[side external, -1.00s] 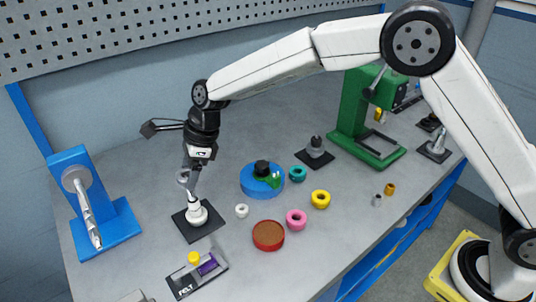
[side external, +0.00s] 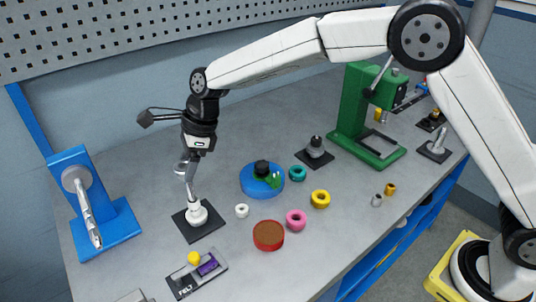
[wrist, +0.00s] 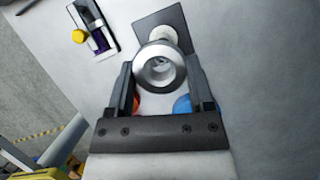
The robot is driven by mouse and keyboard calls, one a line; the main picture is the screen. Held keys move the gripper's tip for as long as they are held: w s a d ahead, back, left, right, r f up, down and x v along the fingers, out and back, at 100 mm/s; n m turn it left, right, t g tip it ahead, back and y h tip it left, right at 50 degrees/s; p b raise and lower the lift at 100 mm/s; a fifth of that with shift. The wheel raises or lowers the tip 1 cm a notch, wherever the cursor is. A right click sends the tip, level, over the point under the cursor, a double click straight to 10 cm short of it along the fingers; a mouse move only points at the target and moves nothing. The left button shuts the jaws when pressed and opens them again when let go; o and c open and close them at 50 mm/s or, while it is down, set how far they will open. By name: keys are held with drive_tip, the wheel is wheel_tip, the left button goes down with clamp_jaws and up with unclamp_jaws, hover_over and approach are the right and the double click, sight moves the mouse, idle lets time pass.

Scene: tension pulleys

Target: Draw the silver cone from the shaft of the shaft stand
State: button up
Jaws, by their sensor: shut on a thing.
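The silver cone (wrist: 160,87) is held between the two fingers of my gripper (wrist: 160,67) in the wrist view, with its round opening facing the camera. In the side view my gripper (side external: 187,167) is shut on the cone (side external: 181,168), over the shaft stand. The shaft stand has a dark square plate (side external: 184,229) and a white base (side external: 196,214) with a thin upright shaft. The cone is at the upper end of the shaft; I cannot tell whether it is clear of the tip. In the wrist view the stand's plate (wrist: 174,18) shows behind the cone.
A blue stand (side external: 120,225) with a slanted silver shaft is at the left. A small white ring (side external: 242,210), blue dish (side external: 258,188) and red dish (side external: 268,238) are to the right. A green press (side external: 350,115) stands farther back.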

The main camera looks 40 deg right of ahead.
drive_tip(key=shift+r, duration=0.2)
drive_tip(key=shift+r, duration=0.75)
drive_tip(key=shift+r, duration=0.1)
drive_tip(key=shift+r, duration=1.9)
drive_tip(key=shift+d, duration=0.1)
drive_tip(key=shift+d+f+n, duration=0.4)
drive_tip(key=shift+d+f, duration=0.1)
drive_tip(key=shift+d, duration=0.2)
drive_tip(key=s+d+f+n+g+h, duration=0.1)
drive_tip(key=s+d+f+n, duration=0.3)
drive_tip(key=d, duration=0.5)
drive_tip(key=s+d+f+n+g+h, duration=0.2)
drive_tip(key=s+d+f+n+g, duration=0.1)
drive_tip(key=d+n, duration=0.6)
drive_tip(key=s+d+f+n+g+h, duration=0.1)
drive_tip(key=s+d+f+n, duration=0.4)
drive_tip(key=d, duration=0.4)
drive_tip(key=shift+s+f+n+g, duration=0.2)
drive_tip(key=shift+f+n+g, duration=0.25)
drive_tip(key=shift+n, duration=0.65)
